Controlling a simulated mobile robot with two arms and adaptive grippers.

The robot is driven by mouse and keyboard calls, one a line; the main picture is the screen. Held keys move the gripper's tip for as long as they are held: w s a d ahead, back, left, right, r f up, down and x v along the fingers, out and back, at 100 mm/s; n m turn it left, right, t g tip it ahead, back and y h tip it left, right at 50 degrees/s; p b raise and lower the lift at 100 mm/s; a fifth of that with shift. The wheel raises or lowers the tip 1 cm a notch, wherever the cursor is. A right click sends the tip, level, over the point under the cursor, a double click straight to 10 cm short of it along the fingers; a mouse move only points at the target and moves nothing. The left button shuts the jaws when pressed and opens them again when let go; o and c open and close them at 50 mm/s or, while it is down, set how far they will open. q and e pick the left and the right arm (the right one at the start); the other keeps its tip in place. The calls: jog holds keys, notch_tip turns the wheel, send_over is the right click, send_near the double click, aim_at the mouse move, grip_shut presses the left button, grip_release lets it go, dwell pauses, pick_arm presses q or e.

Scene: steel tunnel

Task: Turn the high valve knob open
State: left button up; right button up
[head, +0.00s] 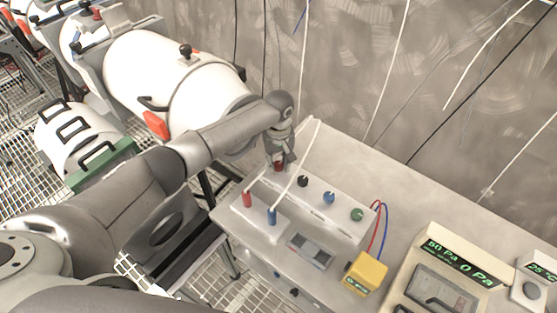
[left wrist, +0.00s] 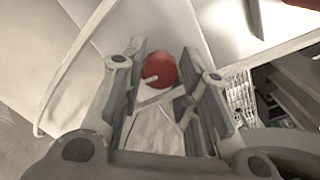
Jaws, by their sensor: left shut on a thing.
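A red knob (head: 278,167) sits at the far left end of a row of knobs on a white box (head: 338,222) on the table. My left gripper (head: 281,158) reaches down over it from above. In the left wrist view the red knob (left wrist: 161,70) shows between the two fingers of my left gripper (left wrist: 163,62), with a short white mark on its face. The fingers are shut on the knob, one on each side. The fingers hide part of the knob in the head view. My right gripper is not in view.
Black (head: 302,181), blue (head: 328,198) and green (head: 357,214) knobs continue the row. Red (head: 247,198) and blue (head: 272,215) plugs stand in front. A white hose loops beside the gripper. A yellow box (head: 365,273) and a pressure display (head: 455,262) stand to the right.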

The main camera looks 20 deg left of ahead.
pick_arm(q)
jog(key=m+p, duration=0.1)
jog(key=m, duration=0.2)
jog(key=shift+r+p, duration=0.1)
jog(key=shift+p, duration=0.25)
jog(key=m+p, duration=0.1)
jog(key=m, duration=0.8)
jog(key=shift+p, duration=0.4)
jog(key=m, duration=0.4)
jog(key=shift+m, duration=0.3)
jog(key=o, duration=1)
jog(key=shift+a, duration=0.1)
